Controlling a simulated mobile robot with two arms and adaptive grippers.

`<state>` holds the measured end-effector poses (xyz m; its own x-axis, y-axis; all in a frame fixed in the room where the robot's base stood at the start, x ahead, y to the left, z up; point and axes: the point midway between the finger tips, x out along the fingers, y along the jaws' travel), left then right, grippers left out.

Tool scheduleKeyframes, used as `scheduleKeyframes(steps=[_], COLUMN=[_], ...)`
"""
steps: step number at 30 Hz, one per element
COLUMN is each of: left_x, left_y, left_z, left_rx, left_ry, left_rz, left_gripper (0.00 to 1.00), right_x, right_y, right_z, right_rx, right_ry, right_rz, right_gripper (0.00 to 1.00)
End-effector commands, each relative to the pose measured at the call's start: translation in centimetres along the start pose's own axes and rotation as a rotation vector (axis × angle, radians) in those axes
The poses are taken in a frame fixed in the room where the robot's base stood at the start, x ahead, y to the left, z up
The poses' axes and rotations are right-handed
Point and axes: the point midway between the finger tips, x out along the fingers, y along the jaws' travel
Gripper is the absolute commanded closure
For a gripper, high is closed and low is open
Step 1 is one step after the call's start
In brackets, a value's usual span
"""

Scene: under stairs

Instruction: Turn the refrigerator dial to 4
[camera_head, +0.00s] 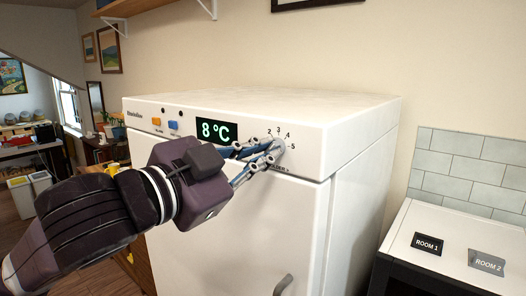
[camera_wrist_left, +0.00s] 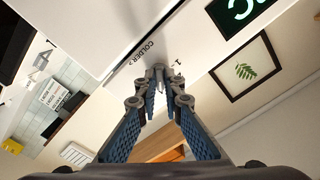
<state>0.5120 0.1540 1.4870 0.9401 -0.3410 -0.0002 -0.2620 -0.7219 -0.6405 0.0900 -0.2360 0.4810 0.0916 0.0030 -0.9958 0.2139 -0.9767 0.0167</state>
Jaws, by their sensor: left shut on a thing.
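The white refrigerator (camera_head: 230,220) stands in front of me, with its dial (camera_head: 279,146) at the right of the top panel. The numbers 2, 3, 4 and 5 show around the dial in the head view. The display (camera_head: 216,132) reads 8 °C. My left gripper (camera_head: 274,150) is shut on the dial, its blue fingers reaching in from the left. In the left wrist view the fingertips (camera_wrist_left: 158,78) meet at the dial, beside the "COLDER" label and the number 1. The fingers hide much of the dial, and I cannot tell where its pointer is. My right gripper is not in view.
An orange button (camera_head: 156,121) and a blue button (camera_head: 173,125) are on the panel left of the display. The door handle (camera_head: 284,285) is below the dial. A white-topped unit with ROOM 1 (camera_head: 428,244) and ROOM 2 (camera_head: 486,262) signs stands at the right.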

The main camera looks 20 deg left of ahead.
Motion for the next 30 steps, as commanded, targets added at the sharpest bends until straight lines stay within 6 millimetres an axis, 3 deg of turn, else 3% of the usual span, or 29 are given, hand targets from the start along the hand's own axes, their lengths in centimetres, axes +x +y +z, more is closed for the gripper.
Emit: scheduleKeyframes(steps=[11, 12, 17, 30], left_x=[0.0, 0.0, 0.0, 0.0], left_y=[0.1, 0.1, 0.1, -0.8], left_z=[0.0, 0.0, 0.0, -1.0], left_rx=[0.004, 0.004, 0.004, 0.001], left_ry=[-0.001, -0.001, -0.001, 0.003], left_rz=[0.002, 0.002, 0.002, -0.001], left_gripper=[1.0, 0.91, 0.75, 0.75], right_x=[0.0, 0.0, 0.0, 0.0], right_y=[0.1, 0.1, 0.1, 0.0], right_z=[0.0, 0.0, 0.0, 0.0], right_rx=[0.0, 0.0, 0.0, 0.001], right_ry=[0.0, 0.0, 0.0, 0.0], right_rz=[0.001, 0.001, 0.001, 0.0], right_gripper=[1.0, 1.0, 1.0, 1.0])
